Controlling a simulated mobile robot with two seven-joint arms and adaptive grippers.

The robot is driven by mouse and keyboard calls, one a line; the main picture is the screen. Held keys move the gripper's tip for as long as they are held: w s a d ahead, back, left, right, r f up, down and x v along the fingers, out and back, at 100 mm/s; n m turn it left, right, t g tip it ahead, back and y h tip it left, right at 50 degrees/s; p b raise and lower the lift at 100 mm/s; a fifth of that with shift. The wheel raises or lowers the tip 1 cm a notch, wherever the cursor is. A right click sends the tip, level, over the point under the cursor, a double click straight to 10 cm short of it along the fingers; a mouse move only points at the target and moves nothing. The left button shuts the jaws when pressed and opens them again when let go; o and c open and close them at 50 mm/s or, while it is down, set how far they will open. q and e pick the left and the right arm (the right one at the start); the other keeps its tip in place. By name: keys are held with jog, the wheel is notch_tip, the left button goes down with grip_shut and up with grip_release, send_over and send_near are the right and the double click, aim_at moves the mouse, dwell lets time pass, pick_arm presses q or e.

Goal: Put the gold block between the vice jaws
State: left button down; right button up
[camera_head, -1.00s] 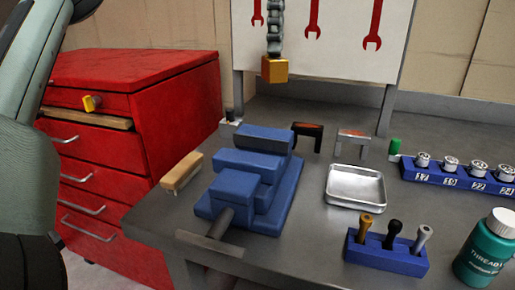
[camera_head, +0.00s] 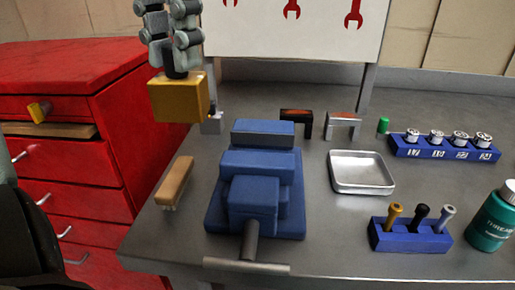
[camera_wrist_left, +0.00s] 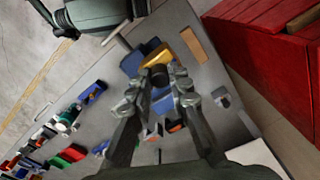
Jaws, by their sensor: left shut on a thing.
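My left gripper (camera_head: 177,72) points down and is shut on the dark knob on top of the gold block (camera_head: 182,98). The block hangs in the air, up and to the left of the blue vice (camera_head: 255,195) in the head view. The vice stands on the bench with its back jaw (camera_head: 263,131) behind the front jaw (camera_head: 258,163); the gap between them is mostly hidden. In the left wrist view, the gold block (camera_wrist_left: 158,57) shows beyond the fingertips (camera_wrist_left: 160,82), overlapping part of the blue vice (camera_wrist_left: 131,63). My right gripper is not in view.
A wooden-handled brush (camera_head: 174,182) lies left of the vice. A metal tray (camera_head: 361,187), a blue tool holder (camera_head: 410,238), a socket rack (camera_head: 445,150) and a teal bottle (camera_head: 490,222) are to the right. A red cabinet (camera_head: 125,110) stands at left.

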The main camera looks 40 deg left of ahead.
pick_arm(q)
jog(key=shift+f, duration=0.1)
jog(key=shift+w+f, duration=0.2)
jog(key=w+f, duration=0.3)
jog(key=w+d+f+b, duration=0.1)
jog(key=w+f, duration=0.6)
jog(key=shift+w+d+f+b, duration=0.15)
jog(key=shift+w+d+b, duration=0.15)
jog(key=shift+w+b, duration=0.1)
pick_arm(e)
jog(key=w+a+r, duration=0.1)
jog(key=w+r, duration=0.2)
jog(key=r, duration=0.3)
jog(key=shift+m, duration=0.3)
pick_arm(q)
jog(key=shift+f, duration=0.2)
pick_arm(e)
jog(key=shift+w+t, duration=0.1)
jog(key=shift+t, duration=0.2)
